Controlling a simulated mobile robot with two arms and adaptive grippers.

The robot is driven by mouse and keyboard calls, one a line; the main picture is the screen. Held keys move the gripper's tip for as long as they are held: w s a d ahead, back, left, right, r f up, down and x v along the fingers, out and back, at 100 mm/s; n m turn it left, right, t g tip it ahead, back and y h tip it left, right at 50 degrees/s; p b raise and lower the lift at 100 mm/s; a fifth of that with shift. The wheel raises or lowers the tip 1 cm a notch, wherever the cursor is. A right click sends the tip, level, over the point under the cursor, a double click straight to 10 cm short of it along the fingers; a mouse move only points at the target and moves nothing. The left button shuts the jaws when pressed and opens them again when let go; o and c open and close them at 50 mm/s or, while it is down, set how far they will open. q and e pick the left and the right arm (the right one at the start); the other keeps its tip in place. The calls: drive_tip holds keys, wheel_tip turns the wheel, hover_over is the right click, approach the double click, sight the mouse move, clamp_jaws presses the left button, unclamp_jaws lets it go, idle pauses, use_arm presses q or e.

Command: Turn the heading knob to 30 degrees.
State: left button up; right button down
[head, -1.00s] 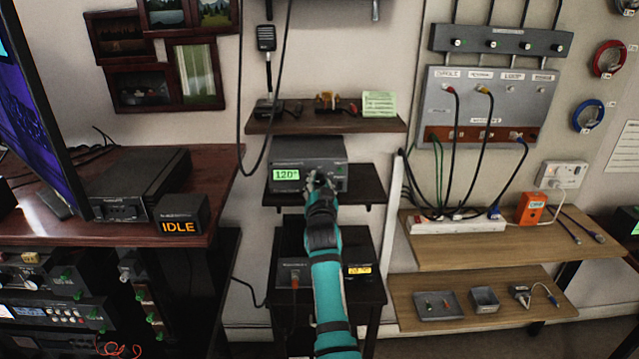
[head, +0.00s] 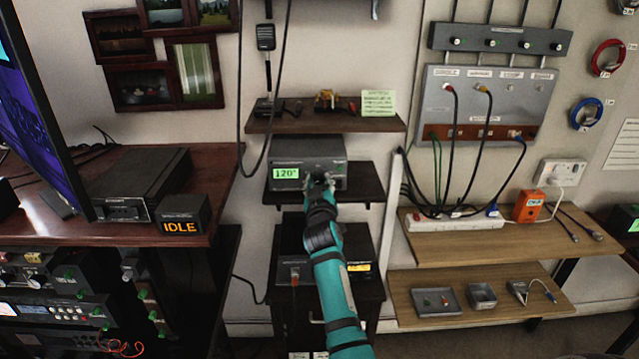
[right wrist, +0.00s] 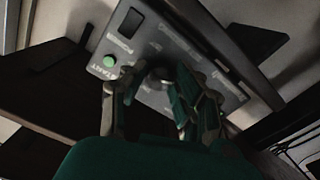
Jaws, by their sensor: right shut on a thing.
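The rotator control box (head: 310,165) stands on a small dark shelf in the middle of the head view. Its lit green display (head: 285,173) reads 120°. My right gripper (head: 319,181) is at the box's front, right of the display, and covers the knob there in the head view. A green button (right wrist: 109,61) marked START is beside the fingers. My left gripper is not in view.
A black box with an IDLE display (head: 181,227) sits on the left desk. Cables hang over the right shelf (head: 480,243).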

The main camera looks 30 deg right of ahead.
idle(0.5)
drive_tip(key=c, duration=1)
unclamp_jaws()
drive_tip(key=v, duration=0.7)
drive_tip(key=shift+s, duration=0.25)
drive_tip(key=shift+a, duration=0.1)
